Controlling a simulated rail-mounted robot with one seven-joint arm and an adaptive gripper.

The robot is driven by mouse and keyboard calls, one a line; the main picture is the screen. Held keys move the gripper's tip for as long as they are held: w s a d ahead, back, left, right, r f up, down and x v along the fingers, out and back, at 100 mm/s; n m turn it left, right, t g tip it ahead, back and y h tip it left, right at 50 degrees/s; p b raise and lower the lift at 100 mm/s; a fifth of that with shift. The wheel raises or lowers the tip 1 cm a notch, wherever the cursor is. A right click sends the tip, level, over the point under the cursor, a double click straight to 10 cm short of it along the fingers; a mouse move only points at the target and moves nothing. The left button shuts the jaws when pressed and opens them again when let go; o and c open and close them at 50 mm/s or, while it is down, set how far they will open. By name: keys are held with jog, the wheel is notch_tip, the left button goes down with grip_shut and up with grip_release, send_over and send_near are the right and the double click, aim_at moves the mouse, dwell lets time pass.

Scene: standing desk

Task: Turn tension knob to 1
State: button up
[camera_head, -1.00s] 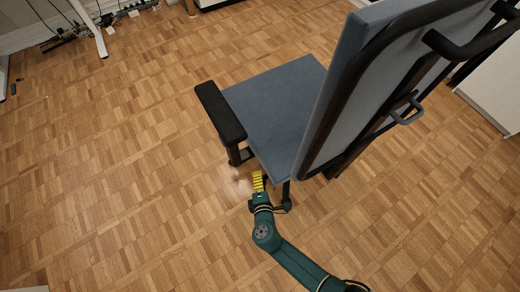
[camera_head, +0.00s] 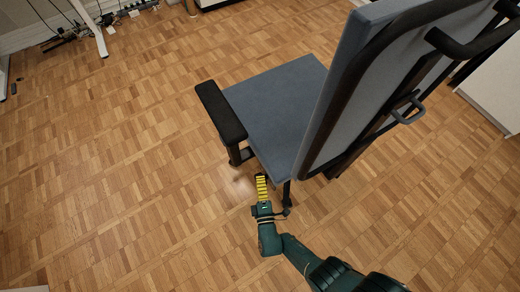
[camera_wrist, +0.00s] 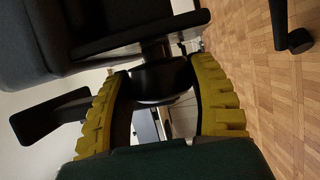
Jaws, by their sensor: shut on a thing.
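The tension knob (camera_wrist: 162,84) is a dark rounded piece under the chair seat, between my fingers in the wrist view. The office chair (camera_head: 272,112) has a blue-grey seat and back with black armrests. My gripper (camera_head: 261,178) has yellow ribbed fingers and reaches to the near left edge of the seat, low beside it. In the wrist view my gripper (camera_wrist: 160,78) has one finger on each side of the knob and is shut on it. The knob is hidden in the head view. No number or marking on it can be read.
A black armrest (camera_head: 220,112) stands just beyond my gripper. A chair caster (camera_wrist: 300,40) shows at the right of the wrist view. The parquet floor (camera_head: 120,170) to the left is clear. A white cabinet (camera_head: 495,85) stands at the far right.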

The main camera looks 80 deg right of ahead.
jog(key=shift+f, duration=0.1)
dwell(0.5)
jog(key=o, duration=1.2)
jog(key=shift+s, duration=0.1)
jog(key=v, duration=1.2)
jog(key=shift+f, duration=0.1)
